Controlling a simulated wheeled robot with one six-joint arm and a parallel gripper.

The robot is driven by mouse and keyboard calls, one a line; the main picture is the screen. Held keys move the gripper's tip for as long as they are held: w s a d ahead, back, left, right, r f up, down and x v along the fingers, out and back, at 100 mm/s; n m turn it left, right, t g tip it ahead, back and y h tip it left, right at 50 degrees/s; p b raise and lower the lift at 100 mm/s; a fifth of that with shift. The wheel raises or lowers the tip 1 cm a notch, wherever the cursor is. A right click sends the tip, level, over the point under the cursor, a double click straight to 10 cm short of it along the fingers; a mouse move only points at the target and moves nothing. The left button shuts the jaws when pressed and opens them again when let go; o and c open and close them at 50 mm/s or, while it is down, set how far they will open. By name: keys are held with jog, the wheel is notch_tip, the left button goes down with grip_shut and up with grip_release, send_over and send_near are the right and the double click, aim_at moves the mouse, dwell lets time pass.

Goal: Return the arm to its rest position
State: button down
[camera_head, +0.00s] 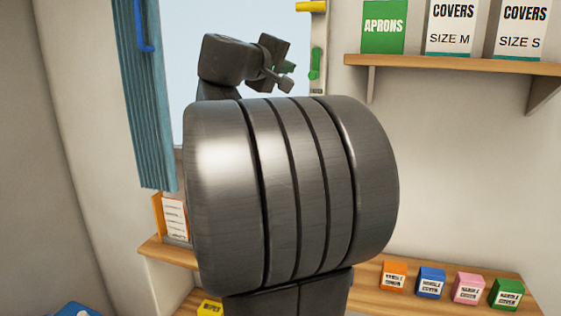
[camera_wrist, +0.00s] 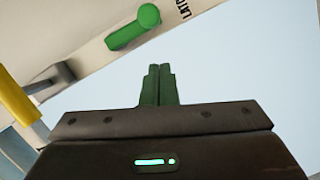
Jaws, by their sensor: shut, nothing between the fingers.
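My gripper (camera_wrist: 159,84) is shut, its two dark green fingers together and empty in the wrist view. In the head view my gripper (camera_head: 287,67) is raised in front of the window, above the large dark links of my arm. These links fill the middle of that view and hide much of the wall and shelf behind. The fingers point toward the pale window pane, and no object touches them in the wrist view.
A green latch handle (camera_head: 316,63) and a yellow handle (camera_head: 311,6) are on the window frame; the green handle also shows in the wrist view (camera_wrist: 133,27). A blue curtain (camera_head: 147,110) hangs left. An upper shelf (camera_head: 455,66) holds boxes; a lower shelf (camera_head: 450,283) holds several small boxes.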

jog(key=shift+a+r+m+y+p, duration=0.15)
jog(key=shift+r+m+y+p, duration=0.15)
jog(key=shift+r+m+p, duration=0.35)
jog(key=shift+f+m, duration=0.2)
jog(key=shift+m, duration=0.05)
